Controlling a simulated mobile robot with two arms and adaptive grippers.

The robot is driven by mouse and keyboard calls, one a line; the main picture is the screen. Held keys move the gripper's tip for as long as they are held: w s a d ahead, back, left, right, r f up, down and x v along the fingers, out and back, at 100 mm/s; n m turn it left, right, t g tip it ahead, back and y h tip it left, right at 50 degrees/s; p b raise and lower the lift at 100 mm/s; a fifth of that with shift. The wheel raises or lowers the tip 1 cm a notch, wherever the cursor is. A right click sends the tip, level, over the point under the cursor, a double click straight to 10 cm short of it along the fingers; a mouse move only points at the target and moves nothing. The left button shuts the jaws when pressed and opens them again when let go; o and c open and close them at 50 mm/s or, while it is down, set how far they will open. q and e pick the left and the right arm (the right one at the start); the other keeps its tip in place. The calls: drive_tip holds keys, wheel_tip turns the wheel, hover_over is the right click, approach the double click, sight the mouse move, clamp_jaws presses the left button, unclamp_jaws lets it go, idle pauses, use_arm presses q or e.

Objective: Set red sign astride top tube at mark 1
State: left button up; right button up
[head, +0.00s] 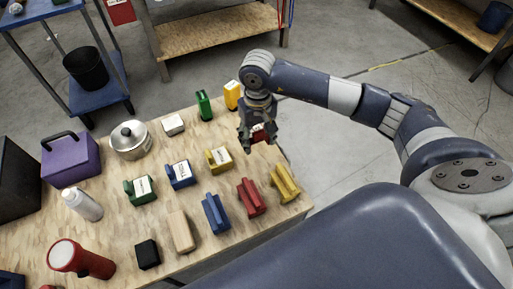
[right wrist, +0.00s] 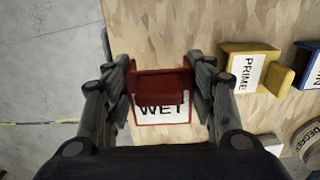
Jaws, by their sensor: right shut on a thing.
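The red sign (right wrist: 162,100) has a white label reading "WET" and sits between the fingers of my right gripper (right wrist: 160,92) in the right wrist view. In the head view the right gripper (head: 262,143) points down over the table's right edge, shut on the red sign (head: 259,133), which is partly hidden by the fingers. From these views I cannot tell whether the sign touches the tabletop. My left gripper is not in view. I cannot make out a top tube or a mark 1 in either view.
A wooden table (head: 108,208) holds several labelled blocks, including yellow (head: 219,159), blue (head: 180,174) and green (head: 140,190) ones. A pot (head: 130,140), purple box (head: 70,157) and red flashlight-like object (head: 80,259) stand at left. Bare floor (head: 335,150) lies right of the table.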

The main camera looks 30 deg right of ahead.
sight(257, 154)
wheel_tip(257, 154, down, 5)
drive_tip(key=shift+r+b, duration=0.15)
drive_tip(key=shift+b, duration=0.8)
drive_tip(key=o, duration=1)
drive_tip(key=shift+c, duration=0.2)
drive_tip(key=shift+o, duration=0.7)
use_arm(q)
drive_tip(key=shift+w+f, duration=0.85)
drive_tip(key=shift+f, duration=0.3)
